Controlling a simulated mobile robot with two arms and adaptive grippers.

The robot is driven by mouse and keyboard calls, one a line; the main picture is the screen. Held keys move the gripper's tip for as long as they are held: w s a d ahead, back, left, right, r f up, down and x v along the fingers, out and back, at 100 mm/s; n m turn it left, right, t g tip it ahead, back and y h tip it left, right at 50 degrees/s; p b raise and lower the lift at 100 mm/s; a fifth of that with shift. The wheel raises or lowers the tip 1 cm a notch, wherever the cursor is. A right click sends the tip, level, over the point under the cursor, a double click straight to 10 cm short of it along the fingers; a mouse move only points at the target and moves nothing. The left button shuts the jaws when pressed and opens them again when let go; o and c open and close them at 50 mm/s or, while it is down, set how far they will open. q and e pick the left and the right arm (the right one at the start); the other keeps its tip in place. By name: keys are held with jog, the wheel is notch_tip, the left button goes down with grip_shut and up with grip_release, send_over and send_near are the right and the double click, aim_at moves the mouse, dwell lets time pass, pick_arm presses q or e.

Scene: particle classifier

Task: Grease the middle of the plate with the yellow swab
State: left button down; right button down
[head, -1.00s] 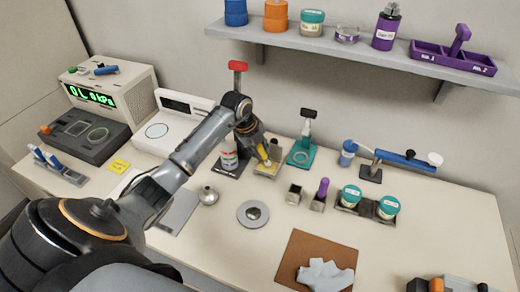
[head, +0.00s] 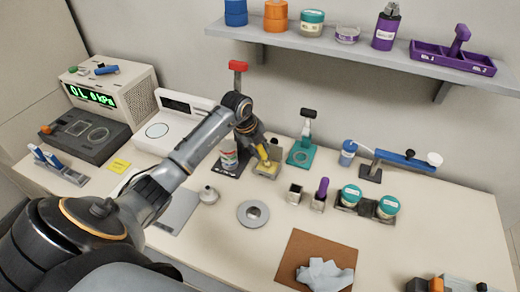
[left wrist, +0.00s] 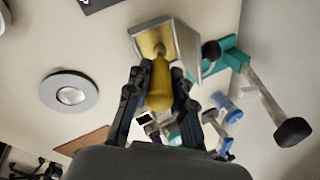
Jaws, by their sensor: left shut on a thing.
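The yellow swab (head: 263,152) is gripped by its thick handle in my left gripper (head: 259,146). In the left wrist view the swab (left wrist: 160,88) is between the two dark fingers (left wrist: 158,92), its narrow end at a metal box-shaped holder (left wrist: 184,42) with a yellowish face. I cannot tell how far its tip is inside the holder. The plate (head: 243,219), a round grey disc with a shiny middle, lies flat on the table in front of the holder; it also shows in the left wrist view (left wrist: 50,92). The gripper is apart from the plate. My right gripper is out of view.
A teal stand (head: 301,153) is right of the holder. A brown mat (head: 300,246) with a crumpled cloth (head: 325,275) lies in front.

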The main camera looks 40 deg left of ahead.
pick_arm(q)
jog(key=shift+r+p, duration=2.75)
jog(key=shift+r, duration=0.75)
